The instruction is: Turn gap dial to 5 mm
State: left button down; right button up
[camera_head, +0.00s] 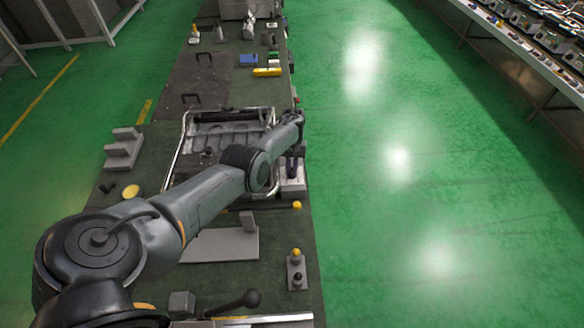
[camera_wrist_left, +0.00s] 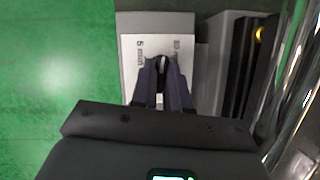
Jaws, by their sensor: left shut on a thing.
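The gap dial (camera_wrist_left: 162,58) is a small dark knob on a pale plate (camera_wrist_left: 157,43), in the left wrist view. The plate has a "5 mm" mark on its left and what looks like a "10 mm" mark on its right. My left gripper (camera_wrist_left: 163,66) is shut on the dial; its dark fingers stand on both sides and hide most of it. I cannot tell which mark the dial points to. In the head view my left gripper (camera_head: 292,170) reaches down to the grey dial box (camera_head: 293,186) at the bench's right edge. My right gripper is not in view.
A metal-framed fixture (camera_head: 180,150) stands left of the dial box, under my arm; its shiny rail (camera_wrist_left: 300,80) is close to my gripper. A small block with a yellow knob (camera_head: 296,253) is nearer on the bench. Green floor lies open to the right.

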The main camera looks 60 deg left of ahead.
pick_arm(q)
jog(key=shift+f, duration=0.3)
jog(key=c, duration=1.1)
grip_release()
jog(key=shift+r, duration=0.15)
jog(key=shift+w+a+r, duration=0.1)
jog(key=shift+a+r, duration=0.05)
jog(key=shift+r, duration=0.35)
jog(key=v, duration=0.9)
jog(key=shift+r, duration=0.4)
